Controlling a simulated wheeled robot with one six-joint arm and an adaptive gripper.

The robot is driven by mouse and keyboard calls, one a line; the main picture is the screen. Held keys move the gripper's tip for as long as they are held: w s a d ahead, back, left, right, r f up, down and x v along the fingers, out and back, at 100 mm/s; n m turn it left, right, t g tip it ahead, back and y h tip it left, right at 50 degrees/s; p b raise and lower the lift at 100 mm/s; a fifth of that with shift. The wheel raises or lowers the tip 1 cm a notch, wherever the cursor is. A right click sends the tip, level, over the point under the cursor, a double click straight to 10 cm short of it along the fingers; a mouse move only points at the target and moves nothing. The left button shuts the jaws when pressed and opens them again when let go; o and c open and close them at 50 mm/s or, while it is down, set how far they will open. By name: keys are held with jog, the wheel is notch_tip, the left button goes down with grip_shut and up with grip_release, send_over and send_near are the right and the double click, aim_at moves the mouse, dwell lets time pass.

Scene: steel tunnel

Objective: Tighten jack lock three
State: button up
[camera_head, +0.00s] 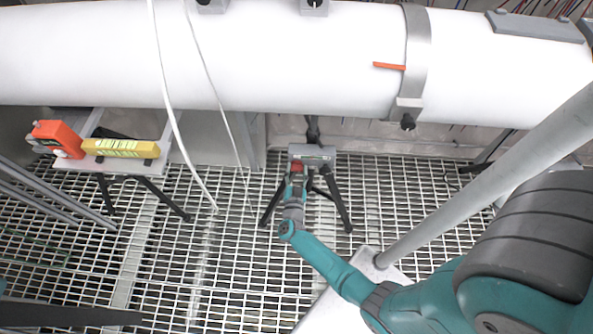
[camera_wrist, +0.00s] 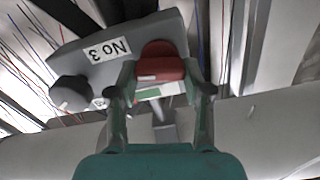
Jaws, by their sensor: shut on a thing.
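Jack three shows in the head view as a grey head (camera_head: 325,155) on black tripod legs under the white pipe. In the wrist view its grey plate (camera_wrist: 100,62) carries an upside-down "No 3" label (camera_wrist: 107,50). The red lock (camera_wrist: 160,68) sits at the plate's edge; it also shows in the head view (camera_head: 297,168). My gripper (camera_wrist: 159,82) is shut on the red lock, one finger on each side. In the head view my gripper (camera_head: 297,178) reaches the jack from the front. The lock's underside is hidden.
A large white pipe (camera_head: 270,55) crosses above, with a metal clamp band (camera_head: 417,50) and an orange pointer (camera_head: 389,66). White cables hang left of the jack. A shelf at left holds a yellow level (camera_head: 120,148) and an orange tool (camera_head: 57,138). The floor is open grating.

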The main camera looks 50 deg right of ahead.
jog(key=m, duration=0.8)
jog(key=shift+s+d+f, duration=0.1)
jog(key=m, duration=0.3)
jog(key=shift+f, duration=0.1)
jog(key=shift+m, duration=2)
jog(key=shift+s+f, duration=0.1)
jog(key=o, duration=1.2)
jog(key=shift+c, duration=0.2)
jog(key=v, duration=1.2)
